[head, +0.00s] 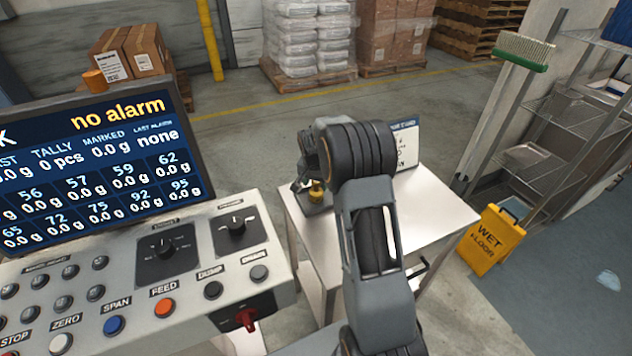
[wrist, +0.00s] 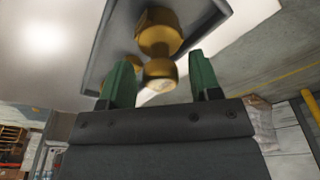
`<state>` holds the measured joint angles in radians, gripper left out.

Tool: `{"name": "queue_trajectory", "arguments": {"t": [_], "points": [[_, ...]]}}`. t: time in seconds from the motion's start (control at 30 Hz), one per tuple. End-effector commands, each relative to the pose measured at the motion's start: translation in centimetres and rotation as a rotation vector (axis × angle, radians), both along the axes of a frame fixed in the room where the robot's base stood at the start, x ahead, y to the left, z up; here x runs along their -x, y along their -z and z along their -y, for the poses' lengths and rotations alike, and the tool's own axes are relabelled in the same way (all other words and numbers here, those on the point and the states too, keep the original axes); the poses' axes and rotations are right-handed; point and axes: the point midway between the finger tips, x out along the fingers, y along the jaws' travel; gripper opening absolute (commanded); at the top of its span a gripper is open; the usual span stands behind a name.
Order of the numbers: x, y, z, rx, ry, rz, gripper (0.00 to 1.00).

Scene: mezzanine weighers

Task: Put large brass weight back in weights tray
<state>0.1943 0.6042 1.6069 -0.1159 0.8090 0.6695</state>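A brass weight (wrist: 158,38) with a round knob shows in the wrist view, its knob lying between my fingertips. In the head view brass (head: 316,191) shows just below my gripper (head: 306,186), over the near left part of the white table. My gripper's two green fingers (wrist: 160,66) stand apart, with a gap on each side of the knob. The dark grey weights tray (wrist: 95,75) lies behind the weight, and the weight appears to stand in it. A smaller brass piece (wrist: 131,61) is partly hidden beside it. My arm hides part of the table in the head view.
The white table (head: 430,212) is bare at its right, with a sign (head: 405,146) at the back. A control panel (head: 130,270) and display (head: 95,150) stand at left. A yellow wet-floor sign (head: 491,240) and wire shelves (head: 535,165) are at right.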

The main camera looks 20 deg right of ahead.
Motion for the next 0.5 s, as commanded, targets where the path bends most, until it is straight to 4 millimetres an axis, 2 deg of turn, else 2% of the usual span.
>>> {"name": "queue_trajectory", "arguments": {"t": [0.33, 0.5], "points": [[0.0, -0.5, 0.0, 0.000, 0.000, 0.001, 0.60], [0.2, -2.8, -0.3, 0.001, 0.000, 0.004, 0.60]]}}
